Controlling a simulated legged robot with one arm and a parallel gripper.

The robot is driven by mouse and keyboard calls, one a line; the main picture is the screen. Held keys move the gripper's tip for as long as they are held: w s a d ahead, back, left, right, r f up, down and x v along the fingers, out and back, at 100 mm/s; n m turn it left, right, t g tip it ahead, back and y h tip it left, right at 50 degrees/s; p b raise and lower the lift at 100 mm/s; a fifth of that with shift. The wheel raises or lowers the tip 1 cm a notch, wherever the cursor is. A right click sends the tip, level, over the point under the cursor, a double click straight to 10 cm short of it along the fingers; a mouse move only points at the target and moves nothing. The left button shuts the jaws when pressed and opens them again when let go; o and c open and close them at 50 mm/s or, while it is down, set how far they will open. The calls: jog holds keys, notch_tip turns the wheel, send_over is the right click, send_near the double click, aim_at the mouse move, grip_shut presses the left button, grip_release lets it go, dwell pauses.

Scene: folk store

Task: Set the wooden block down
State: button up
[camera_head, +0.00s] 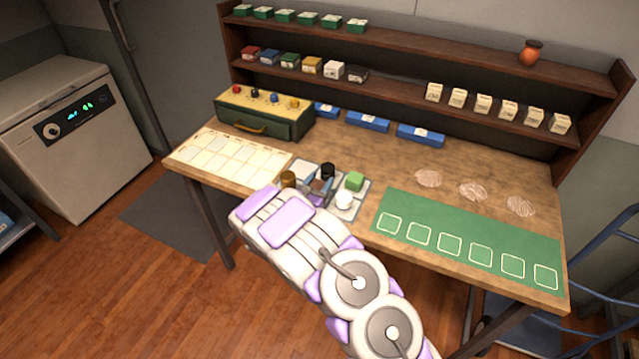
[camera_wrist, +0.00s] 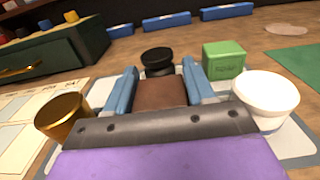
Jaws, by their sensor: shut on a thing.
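The brown wooden block (camera_wrist: 161,93) is between the two blue fingers of my gripper (camera_wrist: 160,84), which is shut on it. In the head view my gripper (camera_head: 319,188) is over the grey mat (camera_head: 362,205) near the table's front edge, and my own arm hides part of it. A gold cylinder (camera_head: 288,179) stands to the left of the block, a black cylinder (camera_head: 328,170) behind it, a green cube (camera_head: 355,181) behind right and a white cylinder (camera_head: 344,200) to the right. I cannot tell whether the block touches the mat.
A card with pale squares (camera_head: 225,158) lies left, and a green mat with outlined squares (camera_head: 466,233) lies right. A green drawer box (camera_head: 264,128) and blue trays (camera_head: 368,121) stand at the back below the shelves (camera_head: 440,65). Bare wood shows behind the green mat.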

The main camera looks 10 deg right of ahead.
jog(key=shift+a, duration=0.25)
jog(key=o, duration=0.6)
jog(key=shift+a+f, duration=0.15)
jog(key=shift+a, duration=0.1)
jog(key=shift+o, duration=0.8)
jog(key=shift+a, duration=0.2)
jog(key=o, duration=0.3)
jog(key=shift+d, duration=0.55)
jog(key=p+v, duration=0.2)
jog(key=v, duration=1)
jog(key=shift+a, duration=0.2)
